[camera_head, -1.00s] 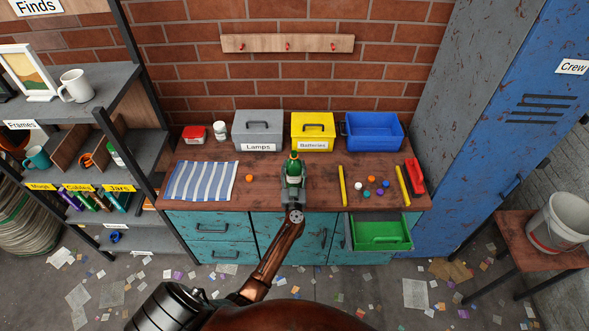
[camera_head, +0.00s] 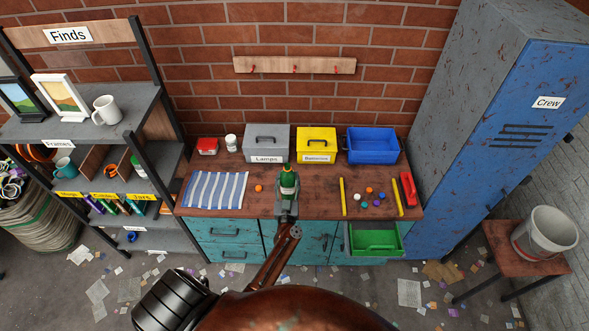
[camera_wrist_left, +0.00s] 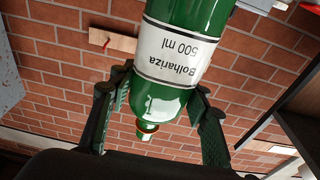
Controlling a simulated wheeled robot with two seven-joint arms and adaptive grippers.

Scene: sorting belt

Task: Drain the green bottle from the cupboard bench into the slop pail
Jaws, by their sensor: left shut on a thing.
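The green bottle (camera_head: 289,184) with a white label stands upright above the front middle of the cupboard bench (camera_head: 320,198). My left gripper (camera_head: 287,200) is shut on the bottle. In the left wrist view the bottle (camera_wrist_left: 185,60) sits between the gripper's two fingers (camera_wrist_left: 160,108), and its label reads "Bolhariza 500 ml". Whether its base touches the bench top I cannot tell. The slop pail (camera_head: 545,235), light grey and open at the top, stands at the right, apart from the gripper. My right gripper is not in view.
The pail stands on a small brown table (camera_head: 500,250). A green drawer (camera_head: 375,240) is pulled out at the bench front. Yellow sticks (camera_head: 343,197) and small coloured balls lie on the bench. A blue locker (camera_head: 500,130) rises between bench and pail.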

